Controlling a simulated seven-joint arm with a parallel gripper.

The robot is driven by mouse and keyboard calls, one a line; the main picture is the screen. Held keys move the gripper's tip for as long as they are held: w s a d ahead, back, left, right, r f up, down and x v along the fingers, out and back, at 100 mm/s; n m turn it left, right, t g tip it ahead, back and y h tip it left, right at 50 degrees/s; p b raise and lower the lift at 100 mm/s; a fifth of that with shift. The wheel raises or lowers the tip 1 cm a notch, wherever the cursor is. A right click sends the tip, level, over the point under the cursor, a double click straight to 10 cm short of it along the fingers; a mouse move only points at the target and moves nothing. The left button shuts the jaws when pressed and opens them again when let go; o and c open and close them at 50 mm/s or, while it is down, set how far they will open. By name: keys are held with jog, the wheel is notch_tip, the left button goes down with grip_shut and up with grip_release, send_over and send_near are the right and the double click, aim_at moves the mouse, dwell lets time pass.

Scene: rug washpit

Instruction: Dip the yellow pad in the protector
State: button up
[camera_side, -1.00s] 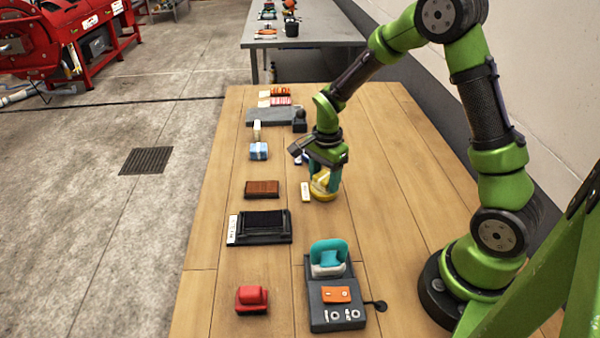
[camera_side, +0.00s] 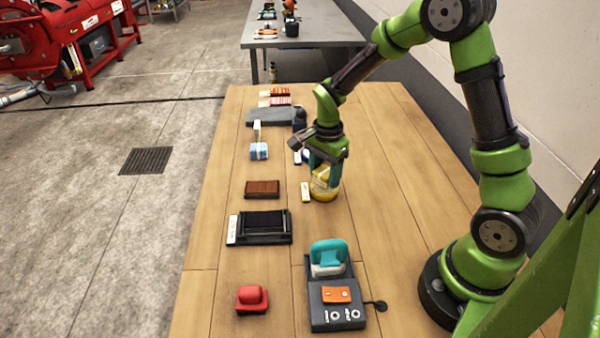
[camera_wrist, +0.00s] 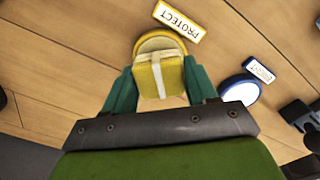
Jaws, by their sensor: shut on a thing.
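My gripper (camera_side: 325,172) points down over a yellow-rimmed dish (camera_side: 325,196) on the table. In the wrist view, my gripper (camera_wrist: 160,92) is shut on the yellow pad (camera_wrist: 150,80), a small yellow block with a pale band, between its green fingers. The yellow rim of the dish (camera_wrist: 171,35) shows behind the pad, with a "PROTECT" label (camera_wrist: 180,20) beside it. The pad is over or within the dish's opening. I cannot tell whether its underside touches what is inside.
A blue-rimmed dish (camera_wrist: 228,82) with its own label stands close by. A brown brush-like block (camera_side: 262,188), a black tray (camera_side: 265,226), a red-handled block (camera_side: 252,298) and a grey device with a teal pad (camera_side: 328,253) stand around. The table's right side is clear.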

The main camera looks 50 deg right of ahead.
aim_at(325, 171)
jog(key=shift+r, duration=2.65)
